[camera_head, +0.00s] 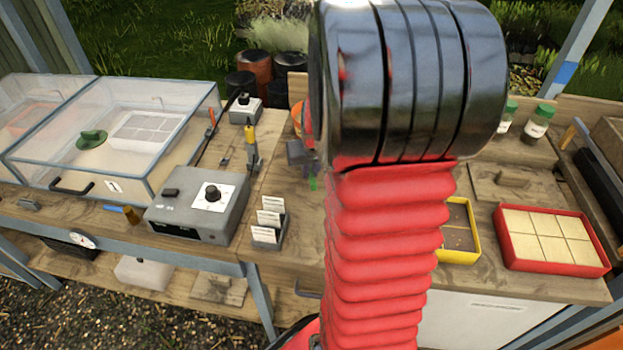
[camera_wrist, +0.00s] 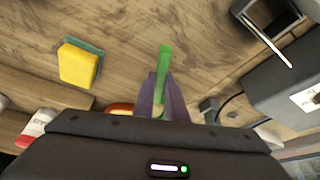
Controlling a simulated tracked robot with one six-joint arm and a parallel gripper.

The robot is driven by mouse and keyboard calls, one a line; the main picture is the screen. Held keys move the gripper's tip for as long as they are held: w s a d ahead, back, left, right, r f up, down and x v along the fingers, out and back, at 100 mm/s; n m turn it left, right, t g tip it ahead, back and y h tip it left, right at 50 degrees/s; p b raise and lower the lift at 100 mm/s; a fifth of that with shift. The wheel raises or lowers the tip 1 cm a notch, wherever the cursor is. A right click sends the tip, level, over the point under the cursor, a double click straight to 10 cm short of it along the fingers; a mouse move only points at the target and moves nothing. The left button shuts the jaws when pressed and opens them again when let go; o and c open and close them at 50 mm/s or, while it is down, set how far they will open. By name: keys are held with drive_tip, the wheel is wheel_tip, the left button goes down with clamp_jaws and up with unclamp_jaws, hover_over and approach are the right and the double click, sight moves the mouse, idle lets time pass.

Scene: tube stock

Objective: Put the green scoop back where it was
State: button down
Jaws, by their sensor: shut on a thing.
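The green scoop shows in the wrist view as a narrow green strip (camera_wrist: 164,62) standing out beyond my gripper's fingers. In the head view my gripper (camera_head: 298,155) is partly behind my arm, over the wooden bench. A small green bit of the scoop (camera_head: 313,184) shows below it. I cannot tell how high the scoop is above the bench.
A grey control box (camera_head: 200,205), a label holder (camera_head: 268,225) and clear-lidded trays (camera_head: 170,165) stand on the left. A yellow tray (camera_head: 460,257) and a red tray (camera_head: 606,268) are on the right. A yellow sponge (camera_wrist: 78,65) lies on the wood. Bare bench shows around the scoop.

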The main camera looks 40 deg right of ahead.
drive_tip(key=shift+f, duration=1.85)
drive_tip(key=shift+f, duration=0.1)
drive_tip(key=c, duration=1.8)
unclamp_jaws()
drive_tip(key=shift+v, duration=6.1)
drive_tip(key=shift+a, duration=0.1)
